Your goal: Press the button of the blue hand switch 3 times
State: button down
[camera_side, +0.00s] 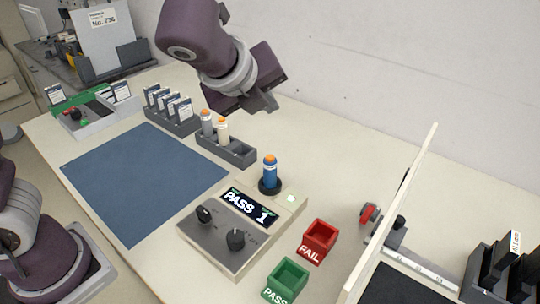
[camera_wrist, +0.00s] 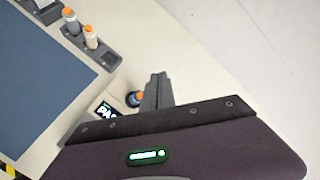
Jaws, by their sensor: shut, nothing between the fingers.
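The blue hand switch (camera_side: 270,174) stands upright in a round black holder at the back of the tester box, with its orange button (camera_side: 270,157) on top. My gripper (camera_side: 272,107) is shut and empty, above the switch and apart from it. In the wrist view the shut fingers (camera_wrist: 158,80) show just right of the blue switch (camera_wrist: 131,102), which is partly hidden behind my gripper. The tester box (camera_side: 217,240) has a display (camera_side: 249,209) reading "PASS 1" and two black knobs.
A grey rack (camera_side: 238,153) holds a grey switch (camera_side: 207,124) and a white switch (camera_side: 222,132), both orange-topped. A red FAIL bin (camera_side: 318,241) and green PASS bin (camera_side: 287,281) stand right of the tester. A blue mat (camera_side: 145,180) lies left. An upright panel (camera_side: 395,210) stands at right.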

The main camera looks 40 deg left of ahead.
jog(key=shift+f, duration=0.15)
send_over(268, 162)
jog(key=shift+f, duration=4.3)
jog(key=shift+f, duration=0.1)
jog(key=shift+f, duration=0.3)
jog(key=shift+f, duration=0.4)
jog(key=shift+r, duration=0.8)
jog(key=shift+r, duration=2.5)
